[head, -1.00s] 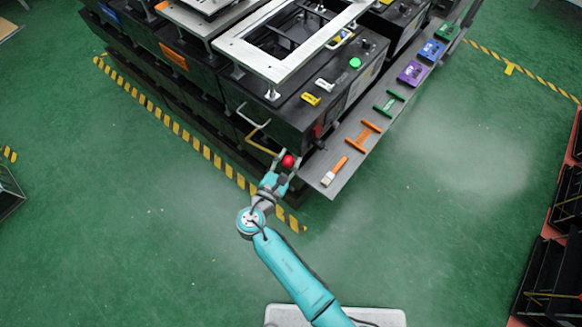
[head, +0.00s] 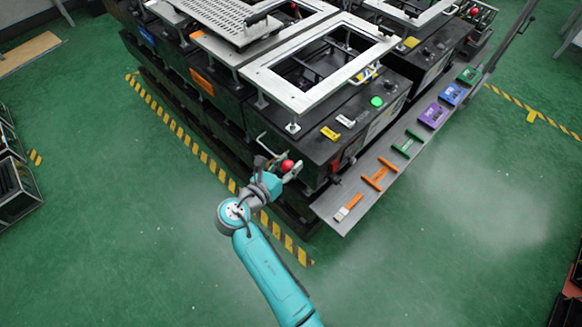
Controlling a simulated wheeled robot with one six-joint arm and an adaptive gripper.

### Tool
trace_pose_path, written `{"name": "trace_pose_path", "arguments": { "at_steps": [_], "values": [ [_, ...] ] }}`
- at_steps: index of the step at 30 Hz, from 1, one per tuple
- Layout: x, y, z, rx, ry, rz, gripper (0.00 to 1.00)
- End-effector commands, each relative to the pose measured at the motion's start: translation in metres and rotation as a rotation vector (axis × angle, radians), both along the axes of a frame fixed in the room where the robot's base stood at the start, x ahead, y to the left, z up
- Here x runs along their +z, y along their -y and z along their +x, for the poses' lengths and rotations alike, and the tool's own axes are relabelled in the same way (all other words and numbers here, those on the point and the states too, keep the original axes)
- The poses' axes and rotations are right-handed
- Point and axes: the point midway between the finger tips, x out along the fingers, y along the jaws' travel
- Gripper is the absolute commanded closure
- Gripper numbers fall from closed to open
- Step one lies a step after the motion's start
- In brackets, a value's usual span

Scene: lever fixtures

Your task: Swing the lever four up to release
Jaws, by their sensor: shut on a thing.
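My gripper (head: 280,172) is at the near front corner of the black machine (head: 303,148), shut on the red ball knob (head: 287,165) of a lever. The knob shows between the fingers, just beside a pale bent handle on the machine's front face. The lever's rod is mostly hidden behind the knob and gripper. I cannot read a number on it.
A grey shelf (head: 331,206) holding a brush (head: 348,207), orange and green handles and coloured blocks juts out right of the gripper. Metal frames (head: 273,87) top the machine. Striped tape (head: 196,147) borders it. Green floor is open in front and to the right.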

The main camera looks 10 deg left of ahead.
Motion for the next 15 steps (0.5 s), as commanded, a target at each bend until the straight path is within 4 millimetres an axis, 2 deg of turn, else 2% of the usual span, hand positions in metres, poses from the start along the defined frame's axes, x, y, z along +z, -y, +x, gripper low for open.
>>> {"name": "trace_pose_path", "arguments": {
  "at_steps": [10,11,13,14,15],
  "values": [
    [-0.0036,-0.0022,-0.0004,0.007,-0.010,-0.006,1.00],
    [-0.0036,-0.0022,-0.0004,0.007,-0.010,-0.006,0.56],
    [-0.0035,-0.0020,-0.0004,0.007,-0.009,-0.005,0.39],
    [-0.0032,-0.0019,-0.0003,0.006,-0.008,-0.006,0.33],
    [-0.0028,-0.0017,-0.0003,0.006,-0.008,-0.005,0.33]
  ]
}}
